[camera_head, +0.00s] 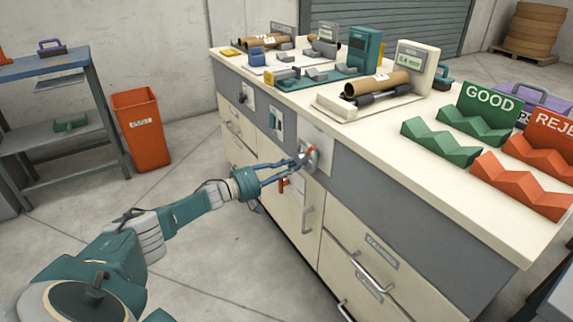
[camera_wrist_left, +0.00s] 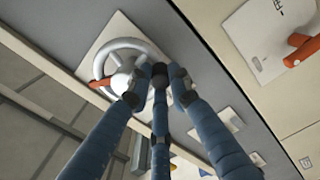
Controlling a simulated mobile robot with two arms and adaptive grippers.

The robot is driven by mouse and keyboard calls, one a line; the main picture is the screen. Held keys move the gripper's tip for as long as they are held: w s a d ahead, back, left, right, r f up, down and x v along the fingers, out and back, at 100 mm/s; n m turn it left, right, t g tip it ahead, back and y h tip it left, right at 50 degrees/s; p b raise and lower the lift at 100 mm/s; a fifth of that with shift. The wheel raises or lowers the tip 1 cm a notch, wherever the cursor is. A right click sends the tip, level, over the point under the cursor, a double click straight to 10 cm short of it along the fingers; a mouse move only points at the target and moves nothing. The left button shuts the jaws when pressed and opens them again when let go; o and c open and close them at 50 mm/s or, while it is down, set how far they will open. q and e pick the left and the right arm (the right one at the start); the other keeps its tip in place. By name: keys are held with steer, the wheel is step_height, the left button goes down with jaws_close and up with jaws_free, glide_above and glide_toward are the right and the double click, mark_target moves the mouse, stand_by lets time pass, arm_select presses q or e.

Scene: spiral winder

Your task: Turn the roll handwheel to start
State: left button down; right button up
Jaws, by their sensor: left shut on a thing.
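The roll handwheel (camera_head: 313,158) is a grey wheel with a red-orange mark, mounted on a pale plate on the front of the bench. In the left wrist view the handwheel (camera_wrist_left: 119,68) shows its round rim and hub, with the red-orange mark at its left. My left gripper (camera_head: 301,158) reaches it from the left and is shut on it. In the left wrist view the blue fingers of my left gripper (camera_wrist_left: 162,78) close on the rim's right side and hide that part. My right gripper is not in view.
A red-orange lever (camera_head: 284,185) sits on a panel just below the wheel. Drawer handles (camera_head: 307,219) stick out lower down. The bench top (camera_head: 330,124) carries cardboard rolls (camera_head: 377,84), devices and green and red racks. An orange bin (camera_head: 141,127) stands left, with free floor between.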

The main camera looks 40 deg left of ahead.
mark_target(305, 171)
arm_select(q)
steer(key=d+n, duration=0.1)
steer(key=n, duration=0.1)
steer(key=n+p, duration=0.1)
steer(key=n, duration=0.1)
steer(key=s+d+n, duration=0.1)
steer(key=n, duration=0.2)
steer(key=shift+d+f+p, duration=0.3)
steer(key=shift+p, duration=0.1)
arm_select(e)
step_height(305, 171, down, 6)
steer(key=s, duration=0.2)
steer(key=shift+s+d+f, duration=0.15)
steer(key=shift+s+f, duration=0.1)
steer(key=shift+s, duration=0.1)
arm_select(q)
steer(key=shift+d+f+n, duration=0.1)
steer(key=shift+d+n, duration=0.1)
steer(key=shift+n, duration=0.1)
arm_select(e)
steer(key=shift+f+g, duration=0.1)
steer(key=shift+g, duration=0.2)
arm_select(q)
steer(key=c, duration=1.9)
jaws_free()
steer(key=shift+o, duration=1.4)
steer(key=shift+s, duration=0.1)
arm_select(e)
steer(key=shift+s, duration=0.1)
